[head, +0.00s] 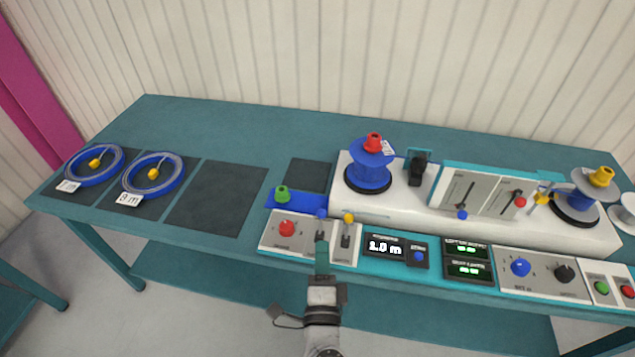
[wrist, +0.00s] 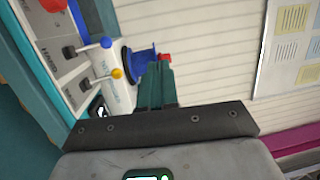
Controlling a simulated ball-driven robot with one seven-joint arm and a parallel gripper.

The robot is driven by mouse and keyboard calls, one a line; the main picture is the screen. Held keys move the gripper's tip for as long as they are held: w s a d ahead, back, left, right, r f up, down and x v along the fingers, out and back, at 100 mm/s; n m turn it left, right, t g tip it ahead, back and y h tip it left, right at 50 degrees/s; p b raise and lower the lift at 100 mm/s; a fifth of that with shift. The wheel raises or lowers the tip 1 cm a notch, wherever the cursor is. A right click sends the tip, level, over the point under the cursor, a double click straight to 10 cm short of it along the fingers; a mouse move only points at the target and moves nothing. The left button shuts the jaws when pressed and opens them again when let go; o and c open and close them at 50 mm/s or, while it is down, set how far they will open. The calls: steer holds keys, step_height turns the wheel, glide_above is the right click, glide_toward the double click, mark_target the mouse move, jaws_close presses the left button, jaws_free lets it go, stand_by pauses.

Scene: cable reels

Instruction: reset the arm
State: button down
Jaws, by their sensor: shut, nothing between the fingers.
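My gripper (head: 322,262) is shut and empty. In the head view it is in front of the control panel, with its fingertips by the blue-tipped and yellow-tipped levers. In the wrist view my gripper's fingers (wrist: 157,82) are together, and nothing shows between them. Behind them in that view are the blue reel (wrist: 138,62) with its red knob and part of the panel, seen sideways. I cannot tell from these views whether the fingertips touch a lever.
The teal bench (head: 225,125) carries a white machine (head: 405,200) with a blue reel (head: 370,168) and a grey-blue reel (head: 577,205). Two blue cable coils (head: 120,150) (head: 180,165) lie on dark mats at left. A third mat (head: 215,197) is bare.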

steer(key=s+d+f+n+g+y+b, duration=0.1)
steer(key=s+d+f+n+g+y, duration=0.3)
steer(key=n, duration=0.6)
steer(key=s+d+f+n+g+y+b, duration=0.2)
steer(key=s+d+f+n+g+y, duration=0.25)
steer(key=n, duration=0.45)
steer(key=s+d+f+g+h, duration=0.2)
steer(key=s+d+g, duration=0.3)
steer(key=s+d, duration=0.3)
steer(key=s+d+f+m+g+h, duration=0.1)
steer(key=s+d+f+g+h, duration=0.1)
steer(key=s+d+g+h, duration=0.2)
steer(key=s+d+h+b, duration=0.1)
steer(key=s+d, duration=0.2)
steer(key=s, duration=0.5)
steer(key=shift+d+g, duration=0.35)
steer(key=shift+d, duration=0.05)
